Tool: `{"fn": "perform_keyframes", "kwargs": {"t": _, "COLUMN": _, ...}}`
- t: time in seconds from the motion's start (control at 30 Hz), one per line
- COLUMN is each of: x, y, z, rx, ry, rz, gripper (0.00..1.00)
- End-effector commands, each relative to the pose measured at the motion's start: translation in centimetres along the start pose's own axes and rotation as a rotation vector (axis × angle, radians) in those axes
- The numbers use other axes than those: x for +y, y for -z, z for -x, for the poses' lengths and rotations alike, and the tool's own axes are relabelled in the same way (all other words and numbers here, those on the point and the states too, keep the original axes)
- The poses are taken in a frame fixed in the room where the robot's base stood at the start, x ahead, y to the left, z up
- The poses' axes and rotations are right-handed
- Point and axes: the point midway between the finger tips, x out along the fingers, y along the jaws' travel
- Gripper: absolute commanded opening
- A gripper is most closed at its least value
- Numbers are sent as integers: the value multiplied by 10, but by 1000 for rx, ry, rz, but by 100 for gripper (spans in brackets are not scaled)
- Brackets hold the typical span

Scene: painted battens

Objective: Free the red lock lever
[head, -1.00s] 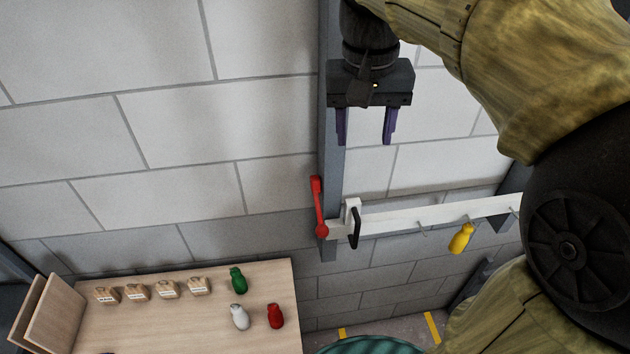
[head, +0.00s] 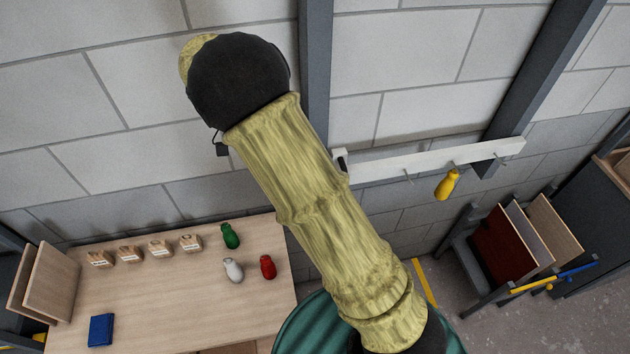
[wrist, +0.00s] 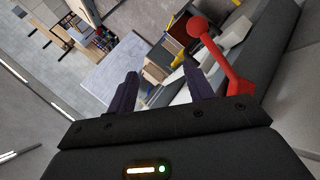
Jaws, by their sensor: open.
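The red lock lever (wrist: 217,58) shows in the wrist view, right of centre, its round knob toward the top and its wide end low at the right. It lies against a dark grey post (wrist: 268,50). My gripper (wrist: 160,82) is open, with two dark purple fingers and nothing between them. The lever appears just to the right of the right finger, outside the jaws; I cannot tell whether they touch. In the head view my arm hides the lever and the gripper. The white batten (head: 430,161) runs along the wall to the right of my arm.
A yellow bottle-shaped item (head: 447,184) hangs below the batten. A wooden table (head: 160,300) at lower left bears green (head: 230,236), white (head: 233,270) and red (head: 268,267) items, several small labelled blocks and a blue block (head: 101,330). A rack with boards (head: 505,243) stands at right.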

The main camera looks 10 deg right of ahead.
Motion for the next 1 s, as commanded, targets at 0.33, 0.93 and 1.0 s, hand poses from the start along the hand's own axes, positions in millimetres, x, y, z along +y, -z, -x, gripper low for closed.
{"fn": "perform_keyframes", "kwargs": {"t": 0.33, "x": -59, "y": -45, "z": -21, "rx": 330, "ry": -173, "rz": -267, "gripper": 52}}
{"fn": "perform_keyframes", "kwargs": {"t": 0.93, "x": -107, "y": -92, "z": -38, "rx": 801, "ry": -154, "rz": -585, "gripper": 52}}
{"fn": "perform_keyframes", "kwargs": {"t": 1.0, "x": -107, "y": -92, "z": -38, "rx": 800, "ry": -155, "rz": -585, "gripper": 52}}
